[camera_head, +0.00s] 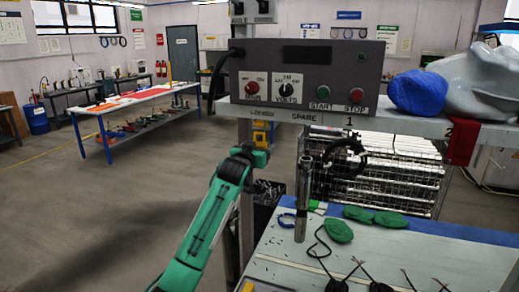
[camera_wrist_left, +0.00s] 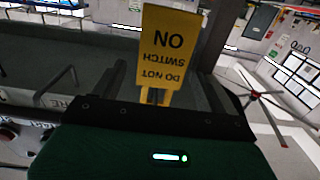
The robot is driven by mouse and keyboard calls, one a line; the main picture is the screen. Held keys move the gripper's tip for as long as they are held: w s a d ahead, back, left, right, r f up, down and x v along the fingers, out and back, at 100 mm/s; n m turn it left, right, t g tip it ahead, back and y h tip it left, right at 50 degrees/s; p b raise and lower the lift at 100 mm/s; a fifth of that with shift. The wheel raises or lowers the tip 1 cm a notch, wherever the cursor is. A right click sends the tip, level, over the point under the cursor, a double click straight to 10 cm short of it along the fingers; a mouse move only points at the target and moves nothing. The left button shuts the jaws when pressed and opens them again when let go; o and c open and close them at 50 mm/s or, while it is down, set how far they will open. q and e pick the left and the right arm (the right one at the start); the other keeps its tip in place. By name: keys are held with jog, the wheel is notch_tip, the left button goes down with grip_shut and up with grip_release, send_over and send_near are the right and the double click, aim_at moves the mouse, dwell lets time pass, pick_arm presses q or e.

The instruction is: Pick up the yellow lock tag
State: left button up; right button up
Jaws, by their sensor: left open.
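The yellow lock tag (camera_head: 262,134) hangs under the shelf edge, below the lock label, in the head view. In the left wrist view the tag (camera_wrist_left: 168,45) shows large and upside down, with "DO NOT SWITCH ON" on it. My left gripper (camera_head: 256,156) is at the tag's lower part in the head view. In the wrist view its two dark fingers (camera_wrist_left: 163,88) are apart, one on each side of the tag's narrow lower part. Contact with the tag cannot be told. My right gripper is not in view.
A control box (camera_head: 308,76) stands on the shelf (camera_head: 400,125) above the tag. A metal tube (camera_head: 303,200) stands upright to the right of my left gripper. Green pads (camera_head: 338,231) and black cables lie on the workbench (camera_head: 385,255).

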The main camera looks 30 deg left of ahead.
pick_arm(q)
jog(key=c, duration=1.1)
jog(key=shift+o, duration=0.2)
jog(key=shift+r+b, duration=0.45)
jog(key=b+v, duration=0.5)
jog(key=v, duration=1.3)
jog(key=shift+r, duration=0.25)
jog(key=shift+a, duration=0.1)
